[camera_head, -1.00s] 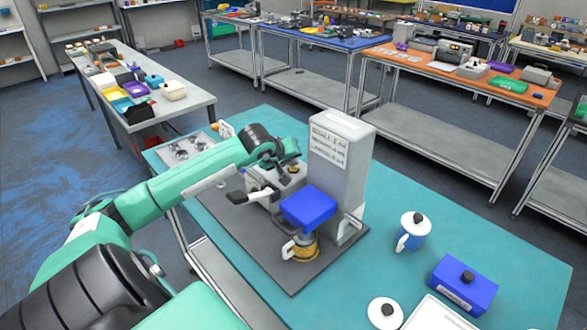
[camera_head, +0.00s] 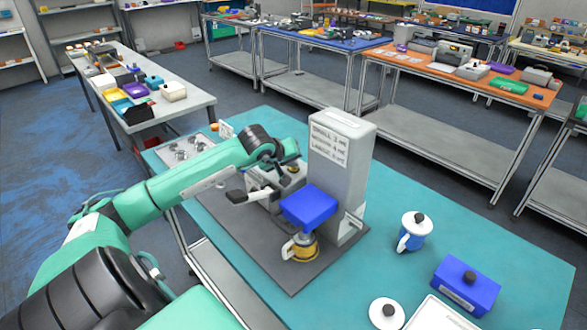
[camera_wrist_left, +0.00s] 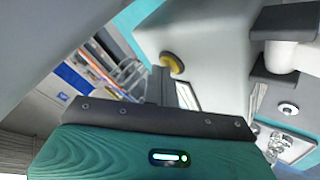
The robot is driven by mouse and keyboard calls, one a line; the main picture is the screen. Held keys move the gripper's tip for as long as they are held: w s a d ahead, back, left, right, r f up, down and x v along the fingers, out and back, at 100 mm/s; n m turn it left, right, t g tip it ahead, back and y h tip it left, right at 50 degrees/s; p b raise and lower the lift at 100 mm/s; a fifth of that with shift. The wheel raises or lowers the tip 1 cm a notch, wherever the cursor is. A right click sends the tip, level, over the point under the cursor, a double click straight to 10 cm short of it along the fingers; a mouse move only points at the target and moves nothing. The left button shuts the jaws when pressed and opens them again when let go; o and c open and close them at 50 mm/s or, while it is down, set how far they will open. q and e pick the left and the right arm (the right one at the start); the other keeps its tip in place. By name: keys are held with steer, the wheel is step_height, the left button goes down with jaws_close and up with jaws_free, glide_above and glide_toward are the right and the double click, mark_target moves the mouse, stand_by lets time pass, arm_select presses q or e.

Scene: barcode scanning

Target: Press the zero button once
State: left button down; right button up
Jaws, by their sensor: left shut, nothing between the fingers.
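The grey machine (camera_head: 343,165) stands on a dark base plate on the teal table, with a printed label on its tower. A round yellow button (camera_wrist_left: 172,63) shows on a pale grey housing in the left wrist view, and I take it for the zero button. In the head view it is mostly hidden by my wrist. My left gripper (camera_wrist_left: 168,88) is shut and empty, its dark fingers close to the button. I cannot tell whether they touch it. In the head view this gripper (camera_head: 288,160) is over the low housing left of the tower. My right gripper is not in view.
A blue block (camera_head: 310,206) juts from the tower above a yellow-banded cup (camera_head: 303,247). Dark-ended levers (camera_head: 236,196) stick out at the left. A blue mug (camera_head: 412,233) and a blue box (camera_head: 465,287) stand at right. The table between them and the machine is clear.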

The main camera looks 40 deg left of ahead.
mark_target(291, 170)
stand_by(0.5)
arm_select(q)
steer(key=shift+r, duration=0.7)
steer(key=shift+r, duration=0.1)
steer(key=shift+r+p, duration=0.65)
steer(key=shift+r, duration=1.8)
